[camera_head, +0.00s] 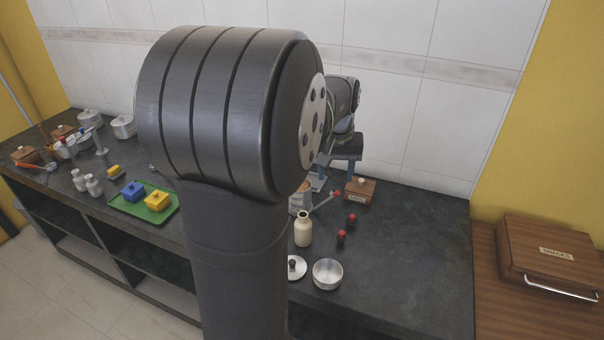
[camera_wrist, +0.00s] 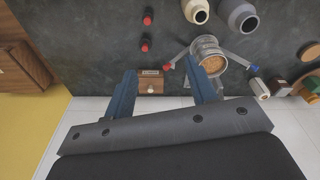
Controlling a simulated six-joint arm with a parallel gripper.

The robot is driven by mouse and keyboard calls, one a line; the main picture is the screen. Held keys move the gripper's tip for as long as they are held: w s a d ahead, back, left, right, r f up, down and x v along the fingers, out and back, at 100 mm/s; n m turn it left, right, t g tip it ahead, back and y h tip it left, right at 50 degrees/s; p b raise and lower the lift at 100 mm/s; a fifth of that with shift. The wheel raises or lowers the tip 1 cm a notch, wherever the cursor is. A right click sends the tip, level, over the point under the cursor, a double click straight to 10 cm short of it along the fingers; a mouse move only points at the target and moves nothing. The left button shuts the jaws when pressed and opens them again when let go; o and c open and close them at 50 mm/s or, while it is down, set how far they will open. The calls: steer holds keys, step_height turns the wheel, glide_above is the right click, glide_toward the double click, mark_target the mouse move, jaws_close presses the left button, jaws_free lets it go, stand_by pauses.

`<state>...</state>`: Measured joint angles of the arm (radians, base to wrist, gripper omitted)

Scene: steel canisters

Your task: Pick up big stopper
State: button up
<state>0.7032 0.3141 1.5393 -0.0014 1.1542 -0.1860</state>
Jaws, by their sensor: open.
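A steel canister (camera_wrist: 207,46) stands upright in the wrist view, with a round tan cork-like disc (camera_wrist: 213,64) at its mouth. This disc may be the big stopper; I cannot tell for certain. The canister also shows in the head view (camera_head: 299,200), partly hidden by my arm. My gripper (camera_wrist: 160,66) is open, its two blue fingers apart and nothing held. The right finger is close to the canister in the picture. A small wooden box (camera_wrist: 150,82) with a pale knob shows between the fingers. In the head view my gripper (camera_head: 335,180) is near that box.
Rods with red and blue ends stick out beside the canister. Two red-and-black pieces (camera_head: 351,218) (camera_head: 341,236), a cream bottle (camera_head: 303,230), a metal bowl (camera_head: 327,274) and a lid (camera_head: 294,268) stand nearby. The tiled wall is behind. The counter's right part is clear.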

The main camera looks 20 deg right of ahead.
steer(key=g+y, duration=0.1)
glide_above(353, 216)
step_height(353, 216, down, 7)
step_height(353, 216, down, 12)
steer(key=shift+d+f, duration=0.1)
steer(key=f, duration=0.5)
steer(key=shift+a+f, duration=0.2)
steer(key=shift+f, duration=0.05)
steer(key=c, duration=0.9)
steer(key=shift+o, duration=0.2)
steer(key=shift+r, duration=0.15)
